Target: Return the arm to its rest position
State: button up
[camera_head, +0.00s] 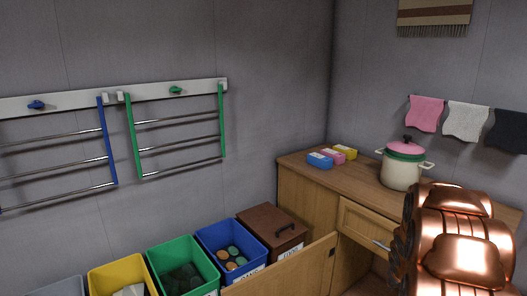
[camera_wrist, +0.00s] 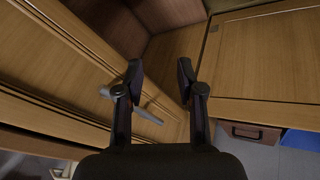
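My gripper (camera_wrist: 160,74) shows in the wrist view with its two dark fingers spread apart and nothing between the tips. It is in front of the wooden cabinet. A grey bar handle (camera_wrist: 148,116) on a wooden front lies behind the left finger; I cannot tell whether they touch. In the head view my copper-coloured arm rises at the lower right, in front of the cabinet, and my gripper is out of sight there.
The cabinet door (camera_head: 290,272) stands open near the bins. A drawer (camera_head: 362,224) is above the opening. A pot (camera_head: 399,172) and small boxes (camera_head: 320,160) stand on the counter (camera_head: 362,184). Bins, including a blue one (camera_head: 215,232), line the wall under the rails (camera_head: 60,101).

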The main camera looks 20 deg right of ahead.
jog(key=s+a+r+g+y+p, duration=0.1)
jog(key=s+a+r+p, duration=0.3)
jog(key=a+r, duration=0.65)
jog(key=s+a+r+g+y+p, duration=0.15)
jog(key=s+a+r+p, duration=0.25)
jog(key=a+r, duration=0.6)
jog(key=s+a+r+g+y+p, duration=0.1)
jog(key=s+a+r+p, duration=0.3)
jog(key=s+a, duration=0.5)
jog(key=s+a+r+n+g+y+p, duration=0.1)
jog(key=s+a+r+g+p, duration=0.1)
jog(key=s+a+r+p, duration=0.2)
jog(key=s+a+r, duration=0.3)
jog(key=s+a, duration=0.3)
jog(key=shift+a+r+n, duration=0.15)
jog(key=shift+n, duration=0.15)
jog(key=shift+s+g, duration=0.1)
jog(key=shift+g, duration=0.15)
